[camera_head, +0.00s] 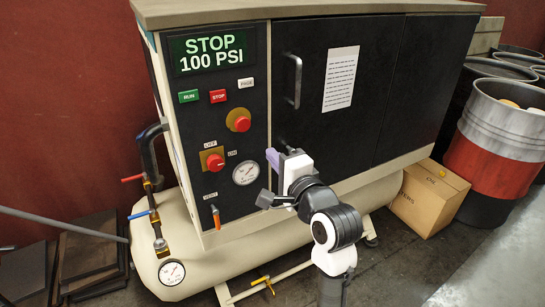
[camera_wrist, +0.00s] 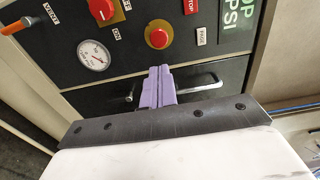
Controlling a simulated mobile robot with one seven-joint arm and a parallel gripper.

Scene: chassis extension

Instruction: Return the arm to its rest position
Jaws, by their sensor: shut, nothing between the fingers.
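My arm rises from the bottom of the head view and bends toward the compressor cabinet (camera_head: 330,100). My gripper (camera_head: 272,160) has purple fingers and is in front of the cabinet's black front, right of the pressure gauge (camera_head: 246,173). In the wrist view my gripper (camera_wrist: 160,75) shows its two purple fingers together, with nothing between them. The fingers point at the black door, near a metal handle (camera_wrist: 208,83), which partly shows behind them. I cannot tell whether the fingertips touch the panel.
The display (camera_head: 212,52) reads STOP, 100 PSI. Red knobs (camera_head: 238,120) and buttons cover the panel. A beige tank (camera_head: 180,225) lies below. A cardboard box (camera_head: 428,200) and barrels (camera_head: 500,135) stand to the right. Dark panels (camera_head: 90,255) lean at the lower left.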

